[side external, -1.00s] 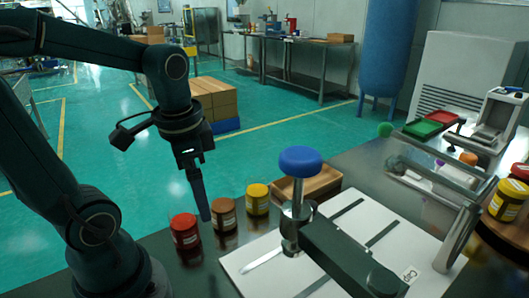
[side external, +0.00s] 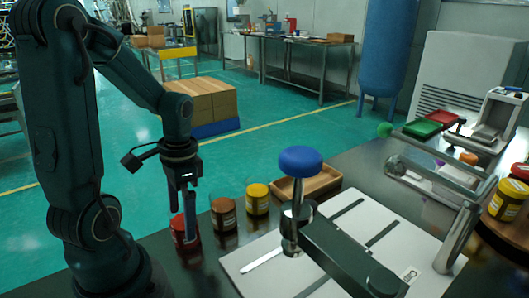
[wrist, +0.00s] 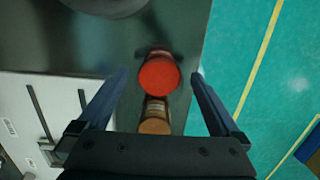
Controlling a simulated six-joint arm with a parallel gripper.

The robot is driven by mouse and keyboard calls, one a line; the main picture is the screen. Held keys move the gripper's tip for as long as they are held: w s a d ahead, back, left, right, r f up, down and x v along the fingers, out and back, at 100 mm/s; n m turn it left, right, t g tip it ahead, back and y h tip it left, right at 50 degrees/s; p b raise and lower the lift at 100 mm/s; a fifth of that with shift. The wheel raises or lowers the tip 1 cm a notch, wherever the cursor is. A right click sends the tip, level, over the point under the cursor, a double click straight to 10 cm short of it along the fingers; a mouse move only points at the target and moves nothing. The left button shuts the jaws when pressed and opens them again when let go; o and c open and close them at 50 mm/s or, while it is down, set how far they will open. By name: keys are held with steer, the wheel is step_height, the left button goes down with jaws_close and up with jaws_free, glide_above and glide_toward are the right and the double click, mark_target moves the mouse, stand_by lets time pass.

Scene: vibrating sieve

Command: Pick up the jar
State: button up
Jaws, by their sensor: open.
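Three lidded jars stand upright in a row on the dark table: a red jar (side external: 178,232) at the left, a brown jar (side external: 223,214) in the middle and a yellow jar (side external: 257,199) at the right. My gripper (side external: 190,232) points down at the red jar and partly covers it. In the wrist view my gripper (wrist: 161,76) is open, with the red jar's lid (wrist: 159,76) between the fingertips and a gap on each side. The brown jar (wrist: 154,117) shows just below it. The fingers' height against the red jar is hard to tell.
A wooden tray (side external: 322,183) lies behind the yellow jar. The sieve's pale slotted plate (side external: 245,264), with a blue-knobbed post (side external: 300,160), is to the right. More jars (side external: 510,201) stand at the far right. The table edge is close to the row.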

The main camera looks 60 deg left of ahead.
steer(key=c, duration=1.4)
